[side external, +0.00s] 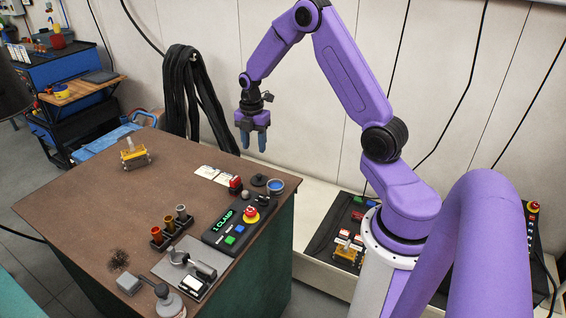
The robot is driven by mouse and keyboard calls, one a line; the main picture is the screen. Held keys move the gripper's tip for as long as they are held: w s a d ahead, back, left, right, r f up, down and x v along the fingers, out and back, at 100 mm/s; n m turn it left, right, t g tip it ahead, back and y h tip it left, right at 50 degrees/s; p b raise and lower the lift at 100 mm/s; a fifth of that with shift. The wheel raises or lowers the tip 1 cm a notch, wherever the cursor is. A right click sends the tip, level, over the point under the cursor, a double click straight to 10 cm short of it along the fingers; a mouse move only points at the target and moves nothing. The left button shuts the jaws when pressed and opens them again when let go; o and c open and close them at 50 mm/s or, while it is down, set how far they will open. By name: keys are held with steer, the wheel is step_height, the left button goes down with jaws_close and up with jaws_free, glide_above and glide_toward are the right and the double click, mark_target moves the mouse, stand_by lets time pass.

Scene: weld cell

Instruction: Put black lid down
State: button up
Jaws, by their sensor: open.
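The black lid (259,180) lies flat near the table's right back edge, next to a grey pot with blue contents (275,187). It has a small knob on top. My gripper (254,148) is open and empty in the air, above and behind the lid. Its blue-grey fingers point down and are apart from the lid. Nothing hides the lid.
A control box with a green display (231,227), a red piece (235,186) and white cards (214,175) are near the lid. The middle of the brown table (110,210) is clear.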

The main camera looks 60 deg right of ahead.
steer(key=s+a+r+m, duration=0.1)
steer(key=s+a+r, duration=0.35)
steer(key=a, duration=0.45)
steer(key=s+a+r+m, duration=0.2)
steer(key=s+a+r, duration=0.25)
steer(key=a, duration=0.55)
steer(key=s+a+r+m, duration=0.1)
steer(key=s+a+m, duration=0.1)
steer(key=s, duration=0.9)
steer(key=s+a+r+m, duration=0.2)
steer(key=s, duration=0.8)
steer(key=shift+s, duration=0.4)
